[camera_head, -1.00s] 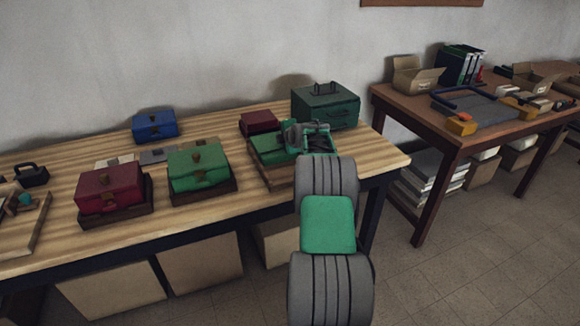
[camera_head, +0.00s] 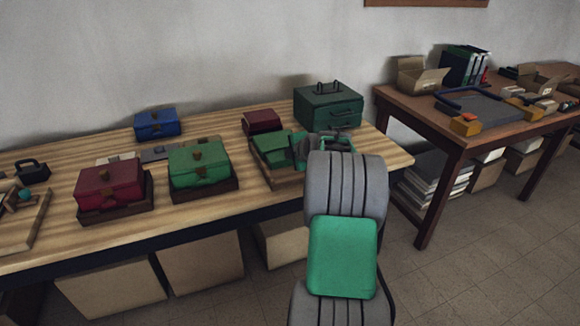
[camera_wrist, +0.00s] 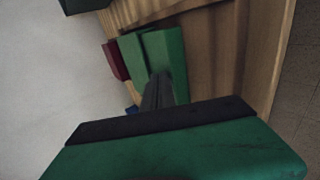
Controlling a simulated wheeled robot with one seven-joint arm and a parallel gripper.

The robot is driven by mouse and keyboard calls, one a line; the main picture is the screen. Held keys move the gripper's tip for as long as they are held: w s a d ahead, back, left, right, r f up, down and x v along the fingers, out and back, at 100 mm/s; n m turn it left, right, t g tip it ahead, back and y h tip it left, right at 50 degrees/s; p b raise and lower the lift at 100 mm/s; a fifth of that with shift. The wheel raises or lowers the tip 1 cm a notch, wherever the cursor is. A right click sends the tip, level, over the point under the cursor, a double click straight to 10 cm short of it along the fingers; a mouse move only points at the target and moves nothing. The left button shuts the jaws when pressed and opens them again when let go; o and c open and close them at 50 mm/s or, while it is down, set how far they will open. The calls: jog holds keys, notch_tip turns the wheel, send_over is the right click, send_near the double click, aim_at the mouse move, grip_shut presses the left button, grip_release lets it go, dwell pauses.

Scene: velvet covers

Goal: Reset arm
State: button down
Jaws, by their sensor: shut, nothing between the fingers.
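My arm reaches up from the bottom of the head view, over the right end of the striped wooden table (camera_head: 240,204). My gripper (camera_wrist: 157,80) shows in the wrist view as dark fingers shut together with nothing between them. Beyond the fingertips in the wrist view is a green box (camera_wrist: 172,52). In the head view this green box (camera_head: 268,148) is beside the gripper end of my arm, which partly covers it. I cannot tell whether the fingertips touch it.
Red (camera_head: 109,187), green (camera_head: 199,166) and blue (camera_head: 156,124) cases stand to the left. A dark red box (camera_head: 261,121) and a dark green toolbox (camera_head: 329,105) are at the back. A brown table (camera_head: 455,133) stands at right, with floor between the tables.

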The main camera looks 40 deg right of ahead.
jog(key=shift+w+a+r, duration=0.15)
jog(key=shift+a+r, duration=0.2)
jog(key=shift+r, duration=0.05)
jog(key=s+a+r+m+g+y+p, duration=0.1)
jog(key=s+a+r+m+p, duration=0.15)
jog(key=a, duration=0.65)
jog(key=s+a+r+m+g+y+p, duration=0.1)
jog(key=s+a+r+m, duration=0.15)
jog(key=a, duration=0.55)
jog(key=s+a+r+m+g+y+p, duration=0.1)
jog(key=s+a+r+m+g+p, duration=0.2)
jog(key=a, duration=0.6)
jog(key=s+a+m+g+p, duration=0.1)
jog(key=s+a+m, duration=0.2)
jog(key=s+a, duration=0.3)
jog(key=s+a+m+g+p, duration=0.1)
jog(key=s+a+m, duration=0.2)
jog(key=s, duration=1.1)
jog(key=a, duration=0.3)
jog(key=shift+s+a+f+m+p, duration=0.25)
jog(key=shift+a+f+m+p, duration=0.05)
jog(key=shift+a+f+p, duration=0.1)
